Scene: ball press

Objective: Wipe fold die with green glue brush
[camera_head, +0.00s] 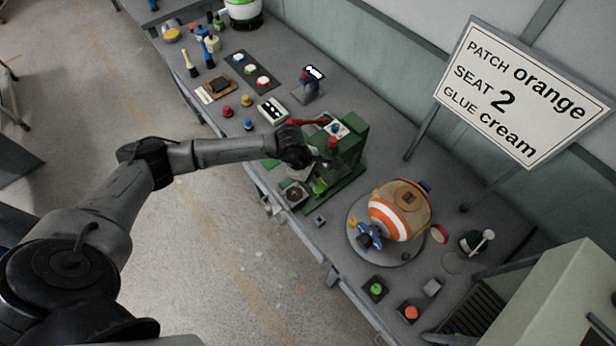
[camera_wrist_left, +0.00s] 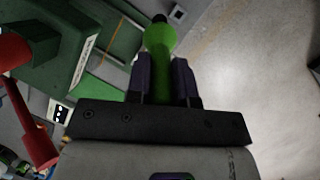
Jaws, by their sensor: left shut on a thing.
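My left gripper (camera_head: 320,170) is at the front of the green press (camera_head: 346,160), with the arm reaching in from the left. In the left wrist view its two dark fingers (camera_wrist_left: 162,82) are shut on a bright green, rounded brush (camera_wrist_left: 160,45) with a dark tip. The green brush end also shows in the head view (camera_head: 319,187), below the gripper. A square plate with a dark round centre (camera_head: 294,193), which looks like the fold die, lies at the press's front left. The brush is close to it; I cannot tell if they touch. My right gripper is out of view.
A red lever (camera_head: 307,122) is on the press. A striped orange and white ball (camera_head: 399,210) sits on a round turntable (camera_head: 356,246) to the right. A sign (camera_head: 520,90) reads PATCH orange, SEAT 2, GLUE cream. Buttons (camera_head: 411,312) and tools crowd the grey bench.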

